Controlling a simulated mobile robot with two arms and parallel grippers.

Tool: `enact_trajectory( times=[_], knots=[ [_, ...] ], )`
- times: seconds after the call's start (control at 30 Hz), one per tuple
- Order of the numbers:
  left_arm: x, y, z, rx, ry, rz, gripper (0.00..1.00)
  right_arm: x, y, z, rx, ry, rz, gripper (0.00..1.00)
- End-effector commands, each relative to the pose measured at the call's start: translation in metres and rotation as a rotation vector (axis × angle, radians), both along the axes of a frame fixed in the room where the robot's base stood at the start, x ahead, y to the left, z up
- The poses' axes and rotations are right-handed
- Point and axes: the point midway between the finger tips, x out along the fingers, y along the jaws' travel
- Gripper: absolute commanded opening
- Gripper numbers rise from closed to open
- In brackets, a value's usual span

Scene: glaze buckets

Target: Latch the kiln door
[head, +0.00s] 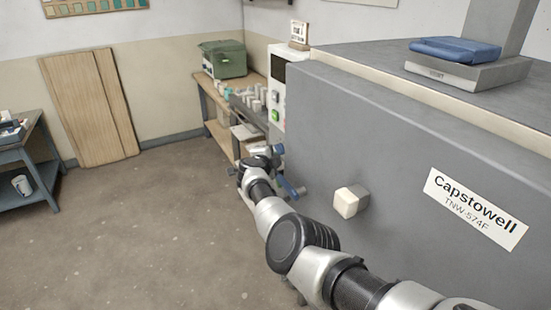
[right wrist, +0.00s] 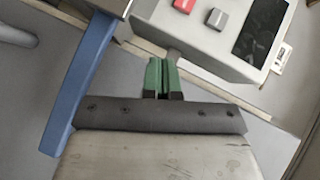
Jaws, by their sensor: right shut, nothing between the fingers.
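The kiln door (head: 400,150) is the large grey panel with a Capstowell label on the right of the head view. Whether it is fully closed is hard to tell. A blue lever (head: 291,187) shows beside the door's left edge, partly behind my right arm. In the right wrist view a long blue bar (right wrist: 80,85), likely this lever, slants down the left side. My right gripper (right wrist: 162,68) has its green fingers together and empty, to the right of the blue bar and apart from it. In the head view its fingers are hidden. My left gripper is out of view.
A control box with a red button (right wrist: 184,5) and dark screen (right wrist: 262,28) is near my right fingers. A pale block-shaped knob (head: 350,201) sticks out of the door. A bench (head: 213,98) with small pots stands behind.

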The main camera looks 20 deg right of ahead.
Motion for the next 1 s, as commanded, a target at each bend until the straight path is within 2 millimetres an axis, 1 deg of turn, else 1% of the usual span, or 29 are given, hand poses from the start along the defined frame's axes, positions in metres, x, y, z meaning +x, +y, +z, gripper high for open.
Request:
enact_trajectory(
  times=[0.03,0.07,0.1,0.3,0.4,0.6,1.0],
  knots=[
    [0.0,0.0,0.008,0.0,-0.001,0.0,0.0,-0.001,0.016,0.012,0.007,-0.004,0.006,0.0],
    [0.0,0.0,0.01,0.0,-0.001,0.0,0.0,-0.001,0.021,0.017,0.007,-0.004,0.005,0.0],
    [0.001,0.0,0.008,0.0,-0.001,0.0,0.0,-0.001,0.027,0.022,0.006,-0.004,0.005,0.0],
    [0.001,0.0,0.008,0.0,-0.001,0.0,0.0,-0.004,0.054,0.047,0.007,-0.002,0.003,0.0],
    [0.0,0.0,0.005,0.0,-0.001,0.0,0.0,-0.004,0.062,0.054,0.005,-0.001,0.004,0.0],
    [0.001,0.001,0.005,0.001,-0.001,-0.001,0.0,-0.005,0.068,0.062,0.004,0.0,0.003,0.0],
    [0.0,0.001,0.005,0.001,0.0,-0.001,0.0,-0.005,0.067,0.061,0.002,0.001,0.003,0.0]
  ],
)
